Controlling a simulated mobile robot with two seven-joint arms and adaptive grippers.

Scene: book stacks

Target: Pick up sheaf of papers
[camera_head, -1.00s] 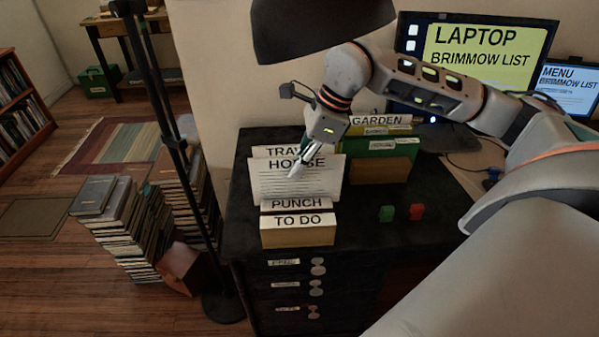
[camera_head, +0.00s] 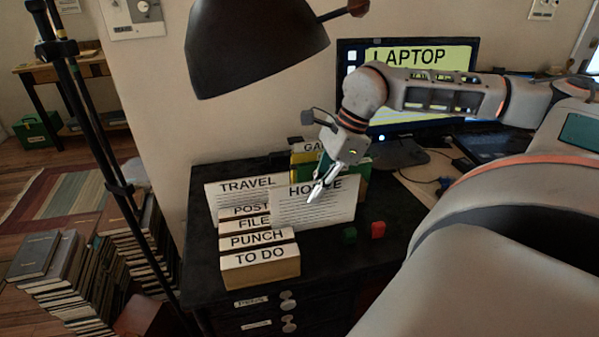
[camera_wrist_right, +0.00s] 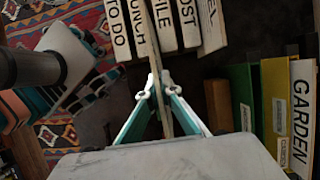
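A white sheaf of papers (camera_head: 300,214) with lined text and a heading partly hidden by my fingers, "HO…E", stands upright in the head view. My right gripper (camera_head: 317,195) is shut on it near its upper middle. It is held to the right of the row of labelled blocks. In the right wrist view the sheaf (camera_wrist_right: 157,57) shows edge-on as a thin strip between the fingertips (camera_wrist_right: 160,88). I cannot tell whether its lower edge touches the desk. My left gripper is not in view.
The labelled row of TRAVEL (camera_head: 238,190), POST, FILE, PUNCH and TO DO (camera_head: 262,267) stands left on the black desk. GARDEN folders (camera_wrist_right: 300,115) are behind. Green (camera_head: 349,235) and red (camera_head: 378,230) small objects lie right. A lamp (camera_head: 255,45) hangs above.

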